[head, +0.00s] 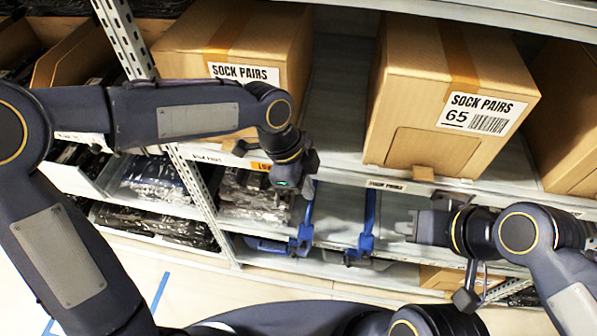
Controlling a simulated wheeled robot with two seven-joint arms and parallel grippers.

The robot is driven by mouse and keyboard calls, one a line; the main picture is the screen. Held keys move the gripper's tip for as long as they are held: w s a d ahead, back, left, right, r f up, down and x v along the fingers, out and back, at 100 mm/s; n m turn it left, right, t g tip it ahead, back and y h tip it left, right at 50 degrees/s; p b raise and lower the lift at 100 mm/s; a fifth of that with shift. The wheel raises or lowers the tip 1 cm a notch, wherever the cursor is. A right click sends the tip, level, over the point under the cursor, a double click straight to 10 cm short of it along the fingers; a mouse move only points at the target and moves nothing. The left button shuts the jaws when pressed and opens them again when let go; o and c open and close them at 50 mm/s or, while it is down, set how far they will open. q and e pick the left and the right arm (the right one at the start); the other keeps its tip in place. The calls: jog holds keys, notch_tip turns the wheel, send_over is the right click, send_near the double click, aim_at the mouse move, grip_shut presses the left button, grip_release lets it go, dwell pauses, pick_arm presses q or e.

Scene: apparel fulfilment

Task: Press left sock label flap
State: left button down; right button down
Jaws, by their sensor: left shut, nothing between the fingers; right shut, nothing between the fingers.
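The left sock carton (235,38) stands on the shelf at upper left, with a white "SOCK PAIRS" label (243,73) on its front. My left arm covers the lower front of this carton, so its flap is hidden. My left gripper (308,188) is shut and empty, pointing down in front of the shelf edge, below and right of the label. The right sock carton (400,75) has a "SOCK PAIRS 65" label (481,113) and a flap outline (430,148) low on its front. My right gripper (415,226) is shut and empty, below that carton, pointing left.
Bare shelf (335,110) lies between the two cartons. A grey upright post (125,40) stands left of the left carton. Blue items (366,235) are on the lower shelf, and bins of plastic-wrapped packs (250,198) are at lower left. Another carton (565,125) is at far right.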

pick_arm(q)
jog(key=f, duration=0.1)
jog(key=a+f+p, duration=0.1)
jog(key=w+a+f, duration=0.1)
jog(key=f, duration=0.1)
jog(key=shift+a+p, duration=0.25)
jog(key=shift+p, duration=0.15)
jog(key=shift+s, duration=0.1)
